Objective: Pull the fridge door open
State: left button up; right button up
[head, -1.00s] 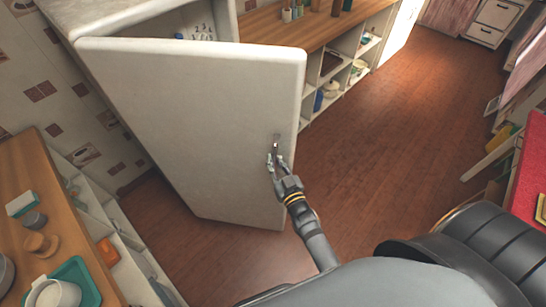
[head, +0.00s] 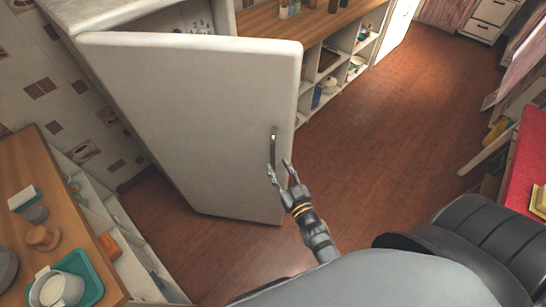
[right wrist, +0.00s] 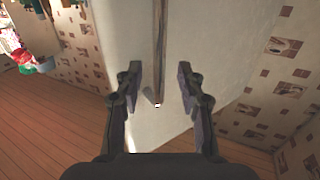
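The white fridge door (head: 190,120) stands ajar in the head view, with part of the fridge inside (head: 190,20) showing above its top edge. Its slim vertical handle (head: 273,148) is near the door's right edge. My right gripper (head: 279,168) is open at the lower end of the handle. In the right wrist view the fingers (right wrist: 157,85) are spread wide, with the handle (right wrist: 159,50) between them and not touched by either. My left gripper is in neither view.
A wooden counter with shelves (head: 320,30) stands behind the door. Another wooden counter (head: 60,215) at left holds a teal tray (head: 90,275) with a white pot. A red surface (head: 528,170) is at right. The brown floor (head: 400,110) between is clear.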

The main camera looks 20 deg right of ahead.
jog(key=s, duration=0.6)
jog(key=shift+d, duration=0.25)
